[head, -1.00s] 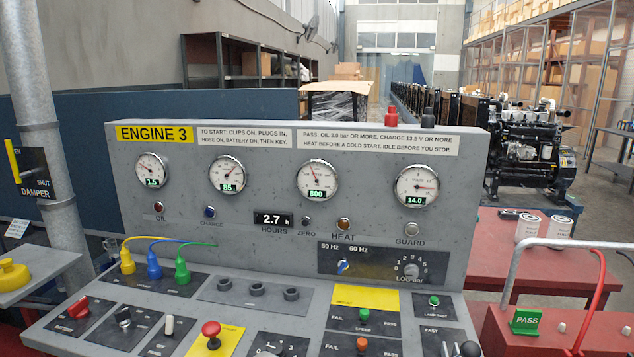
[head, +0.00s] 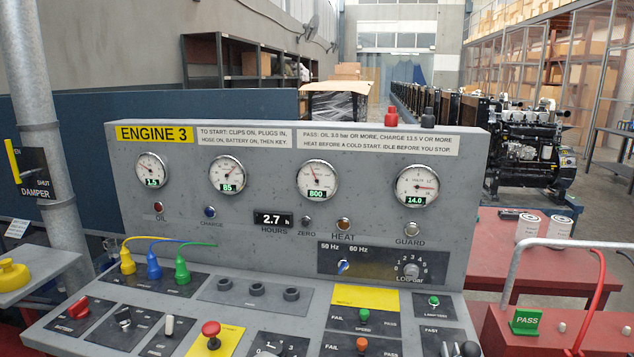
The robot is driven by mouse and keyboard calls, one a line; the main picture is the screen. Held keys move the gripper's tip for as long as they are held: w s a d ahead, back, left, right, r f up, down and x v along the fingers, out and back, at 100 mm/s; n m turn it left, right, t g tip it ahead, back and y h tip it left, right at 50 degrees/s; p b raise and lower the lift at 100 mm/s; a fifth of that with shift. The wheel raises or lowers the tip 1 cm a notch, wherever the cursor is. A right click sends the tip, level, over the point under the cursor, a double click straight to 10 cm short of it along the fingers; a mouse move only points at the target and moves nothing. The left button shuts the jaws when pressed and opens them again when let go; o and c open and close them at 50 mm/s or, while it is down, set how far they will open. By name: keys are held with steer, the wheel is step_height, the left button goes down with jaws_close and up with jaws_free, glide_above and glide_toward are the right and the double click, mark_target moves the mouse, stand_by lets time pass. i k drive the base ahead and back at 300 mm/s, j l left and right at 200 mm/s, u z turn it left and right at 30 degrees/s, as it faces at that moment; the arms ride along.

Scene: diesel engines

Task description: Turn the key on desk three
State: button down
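The desk marked ENGINE 3 (head: 154,133) fills the middle of the head view. A dark switch on a panel marked 0, 1, 3 (head: 268,351) is cut off by the bottom edge; I cannot tell if it is the key. The hours display (head: 273,219) reads 2.7. Yellow, blue and green plugs (head: 154,266) sit in their sockets. A red knob (head: 78,308) and a red mushroom button (head: 211,334) are at the front left. My gripper is not in view.
A grey pole (head: 33,120) with a damper plate (head: 33,172) stands left. An engine (head: 525,140) stands behind.

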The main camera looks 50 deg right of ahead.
mark_target(123, 316)
steer(key=i+j+z, duration=0.15)
steer(key=i+j, duration=0.9)
